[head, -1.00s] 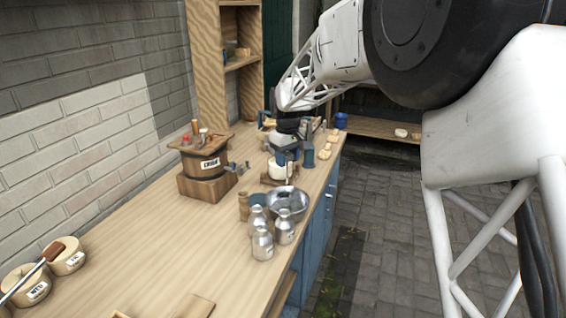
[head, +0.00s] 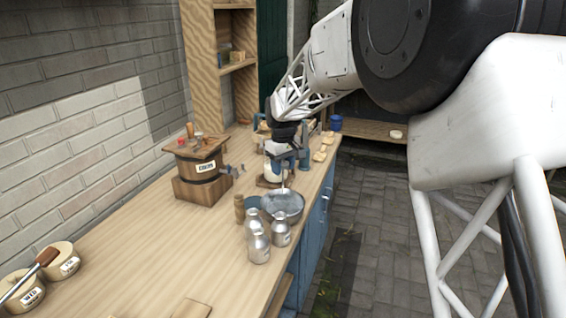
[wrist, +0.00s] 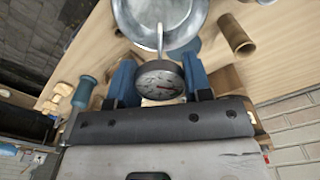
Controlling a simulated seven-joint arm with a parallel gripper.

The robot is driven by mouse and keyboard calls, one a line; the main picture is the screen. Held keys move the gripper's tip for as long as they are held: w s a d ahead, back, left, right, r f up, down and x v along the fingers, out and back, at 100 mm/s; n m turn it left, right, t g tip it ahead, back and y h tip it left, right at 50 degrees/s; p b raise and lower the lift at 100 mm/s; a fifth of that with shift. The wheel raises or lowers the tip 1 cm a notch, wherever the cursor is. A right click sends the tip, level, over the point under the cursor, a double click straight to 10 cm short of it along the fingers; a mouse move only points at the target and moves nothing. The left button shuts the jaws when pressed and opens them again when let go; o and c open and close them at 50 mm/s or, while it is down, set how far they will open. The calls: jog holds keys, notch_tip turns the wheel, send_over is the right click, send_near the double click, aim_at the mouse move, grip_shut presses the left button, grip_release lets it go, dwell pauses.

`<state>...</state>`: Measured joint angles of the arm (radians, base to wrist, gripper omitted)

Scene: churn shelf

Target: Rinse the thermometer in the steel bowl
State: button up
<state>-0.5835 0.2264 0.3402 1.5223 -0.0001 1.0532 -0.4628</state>
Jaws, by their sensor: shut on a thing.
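My gripper (head: 286,160) is shut on the thermometer, just above the steel bowl (head: 283,207). In the wrist view the thermometer's round dial (wrist: 160,82) sits between the blue fingers (wrist: 160,84) of my gripper. Its thin stem (wrist: 160,40) points away from me over the steel bowl (wrist: 196,16). In the head view the stem (head: 284,184) hangs down toward the bowl. I cannot tell whether the tip touches what is in the bowl.
Several metal cans (head: 259,246) stand close in front of the bowl. A wooden churn (head: 200,172) stands to the left on the wooden counter (head: 150,235). Small pale pieces (head: 321,155) lie at the back right. The counter's left middle is clear.

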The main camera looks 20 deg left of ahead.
jog(key=shift+f, duration=4.5)
jog(key=shift+s, duration=0.3)
jog(key=shift+w, duration=0.3)
jog(key=shift+r, duration=0.2)
jog(key=shift+r, duration=3.6)
jog(key=shift+r, duration=1.95)
